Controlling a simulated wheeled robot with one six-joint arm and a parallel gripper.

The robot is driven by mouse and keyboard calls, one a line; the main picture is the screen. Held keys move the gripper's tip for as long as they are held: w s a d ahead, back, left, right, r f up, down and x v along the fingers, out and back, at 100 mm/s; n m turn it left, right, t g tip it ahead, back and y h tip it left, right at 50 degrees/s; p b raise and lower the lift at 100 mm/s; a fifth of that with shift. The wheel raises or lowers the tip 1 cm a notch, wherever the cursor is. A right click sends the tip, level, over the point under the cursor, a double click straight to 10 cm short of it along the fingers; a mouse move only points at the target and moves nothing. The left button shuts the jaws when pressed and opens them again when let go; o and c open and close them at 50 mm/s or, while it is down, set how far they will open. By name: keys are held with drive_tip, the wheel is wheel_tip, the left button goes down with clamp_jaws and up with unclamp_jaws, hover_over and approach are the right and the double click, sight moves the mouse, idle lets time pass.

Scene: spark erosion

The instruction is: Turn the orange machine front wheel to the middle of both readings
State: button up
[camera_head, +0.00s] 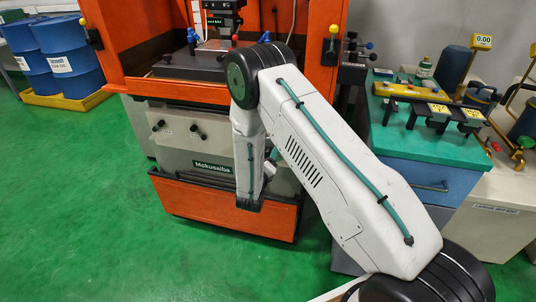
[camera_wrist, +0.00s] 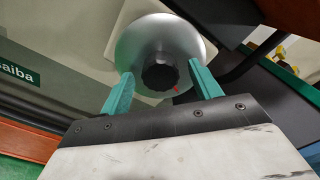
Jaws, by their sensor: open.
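The orange machine (camera_head: 225,205) stands ahead, its front panel marked "Mokusaiba". In the wrist view its front wheel shows as a silver disc (camera_wrist: 125,45) with a black ribbed knob (camera_wrist: 160,72) at the centre and a small red mark at the knob's lower right. My gripper (camera_wrist: 160,75) is open, its two green fingers on either side of the knob. Whether they touch it I cannot tell. In the head view my arm covers the wheel and most of the gripper. I cannot make out either reading of the wheel.
A teal-topped bench (camera_head: 415,140) with a yellow tool and dark brackets stands right of the machine. A yellow display (camera_head: 482,41) behind it reads 0.00. Blue drums (camera_head: 70,62) stand on a yellow pallet at the left. The green floor at front left is clear.

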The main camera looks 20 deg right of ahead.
drive_tip(key=v, duration=0.7)
drive_tip(key=shift+s+a, duration=0.25)
drive_tip(key=shift+s, duration=0.05)
idle(0.5)
